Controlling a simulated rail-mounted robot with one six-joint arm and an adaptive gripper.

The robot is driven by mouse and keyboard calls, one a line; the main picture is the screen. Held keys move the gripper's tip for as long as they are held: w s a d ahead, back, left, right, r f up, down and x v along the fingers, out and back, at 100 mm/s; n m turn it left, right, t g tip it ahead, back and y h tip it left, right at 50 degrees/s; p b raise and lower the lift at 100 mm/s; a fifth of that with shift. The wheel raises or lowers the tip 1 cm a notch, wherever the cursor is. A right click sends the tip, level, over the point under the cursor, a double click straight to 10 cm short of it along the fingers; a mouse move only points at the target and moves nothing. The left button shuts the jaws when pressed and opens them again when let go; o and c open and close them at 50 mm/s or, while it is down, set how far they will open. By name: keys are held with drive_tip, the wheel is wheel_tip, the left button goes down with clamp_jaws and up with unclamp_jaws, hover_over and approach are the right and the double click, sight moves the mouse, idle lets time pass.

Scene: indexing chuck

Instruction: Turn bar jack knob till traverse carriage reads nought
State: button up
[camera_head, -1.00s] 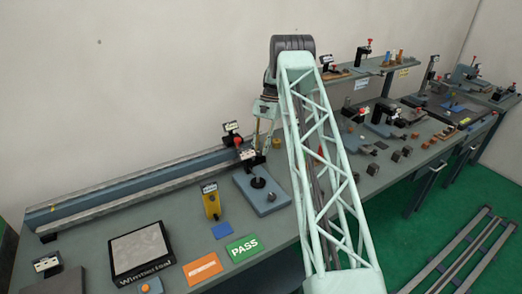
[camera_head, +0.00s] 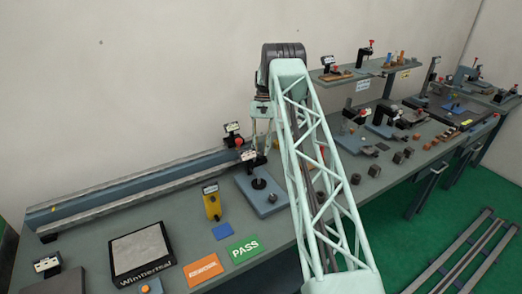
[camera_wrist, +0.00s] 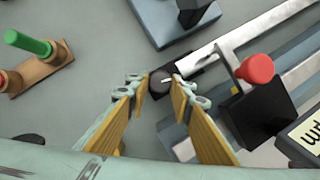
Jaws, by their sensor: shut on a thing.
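In the wrist view a dark round knob (camera_wrist: 160,83) with a pale pointer-like mark sits between the two yellow-padded fingertips. My gripper (camera_wrist: 162,87) is shut on it. In the head view my gripper (camera_head: 261,142) reaches down at the right end of the long blue rail (camera_head: 130,192). Beside it are a small black unit with a white readout (camera_head: 248,155) and another black unit with a red knob (camera_head: 233,127) on the rail. I cannot tell which is the traverse carriage, and the readouts are too small to read. My arm hides part of this area.
A blue-grey plate with a dark post (camera_head: 258,183) stands just in front. A yellow gauge (camera_head: 211,203), a green PASS card (camera_head: 244,248) and an orange card (camera_head: 203,271) lie nearer. In the wrist view a red knob (camera_wrist: 257,69) on a black block stands close right of my fingers.

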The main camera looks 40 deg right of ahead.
drive_tip(key=o, duration=0.9)
drive_tip(key=shift+c, duration=0.2)
drive_tip(key=shift+w+r, duration=0.1)
drive_tip(key=shift+r, duration=0.05)
drive_tip(key=v, duration=0.7)
drive_tip(key=shift+r, duration=0.3)
drive_tip(key=shift+d, duration=0.15)
